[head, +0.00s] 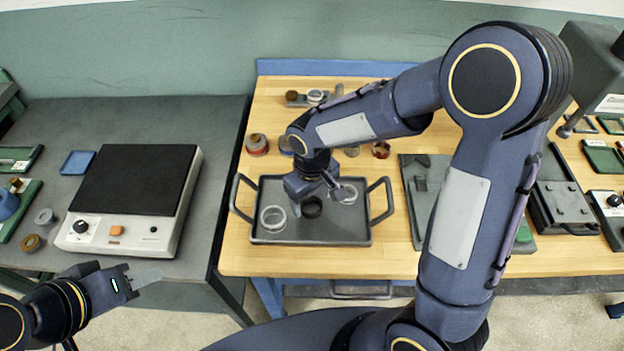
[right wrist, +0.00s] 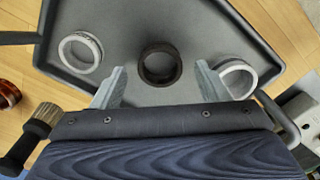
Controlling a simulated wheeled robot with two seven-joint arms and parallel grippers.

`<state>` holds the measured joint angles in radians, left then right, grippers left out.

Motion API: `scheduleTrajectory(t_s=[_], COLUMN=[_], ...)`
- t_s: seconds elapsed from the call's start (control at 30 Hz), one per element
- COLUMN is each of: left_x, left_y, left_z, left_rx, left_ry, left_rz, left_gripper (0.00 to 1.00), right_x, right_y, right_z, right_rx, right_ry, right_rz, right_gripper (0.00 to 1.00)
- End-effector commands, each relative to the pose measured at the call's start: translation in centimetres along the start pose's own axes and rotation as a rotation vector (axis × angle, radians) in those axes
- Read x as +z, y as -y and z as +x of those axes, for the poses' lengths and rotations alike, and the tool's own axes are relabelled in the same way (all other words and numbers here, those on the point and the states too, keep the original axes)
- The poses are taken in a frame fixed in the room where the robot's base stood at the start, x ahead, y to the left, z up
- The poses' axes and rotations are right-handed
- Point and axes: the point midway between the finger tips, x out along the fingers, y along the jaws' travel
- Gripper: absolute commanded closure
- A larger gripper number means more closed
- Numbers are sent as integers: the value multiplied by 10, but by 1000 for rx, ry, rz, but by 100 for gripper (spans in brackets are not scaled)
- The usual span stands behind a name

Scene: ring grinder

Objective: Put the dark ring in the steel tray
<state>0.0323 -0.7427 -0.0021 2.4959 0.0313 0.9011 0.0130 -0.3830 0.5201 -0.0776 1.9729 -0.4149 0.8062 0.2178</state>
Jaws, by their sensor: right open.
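The dark ring (head: 312,207) lies in the steel tray (head: 330,238), between two light metal rings. In the right wrist view the dark ring (right wrist: 160,64) is in front of my right gripper (right wrist: 160,86), roughly midway between the two fingers and apart from them. My right gripper (head: 317,192) is open and empty above the tray. One light ring (head: 273,218) is on the left in the tray, the other light ring (head: 347,194) on the right. My left gripper (head: 140,279) is at the lower left, away from the tray; its opening is unclear.
Several rings and ring stacks (head: 257,144) stand behind the tray on the wooden table (head: 290,262). A black-topped machine (head: 134,184) is on the grey bench at left. Dark fixtures (head: 424,193) stand right of the tray. My right arm covers part of the table.

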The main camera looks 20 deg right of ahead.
Motion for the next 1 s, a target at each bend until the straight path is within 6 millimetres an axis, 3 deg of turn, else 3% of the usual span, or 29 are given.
scheduleTrajectory(t_s=[0.2, 0.4, 0.6, 0.77, 0.87, 1.0], left_x=[1, 1, 1, 1, 1, 1], left_y=[1, 1, 1, 1, 1, 1], left_z=[2, 2, 2, 2, 2, 2], left_rx=[0, 0, 0, 0, 0, 0], left_ry=[1, 1, 1, 1, 1, 1], left_rz=[0, 0, 0, 0, 0, 0], left_gripper=[64, 64, 64, 64, 64, 64], right_x=[-1, -1, 0, 2, 13, 55], right_y=[0, 0, 0, -1, -8, -27], right_z=[-49, -87, -104, -108, -114, -131], right_rx=[-1, -1, 0, -4, -27, -104], right_ry=[-9, -6, -2, -4, -28, -119], right_rz=[1, -1, 0, 4, 35, 140], right_gripper=[32, 32, 32, 32, 32, 32])
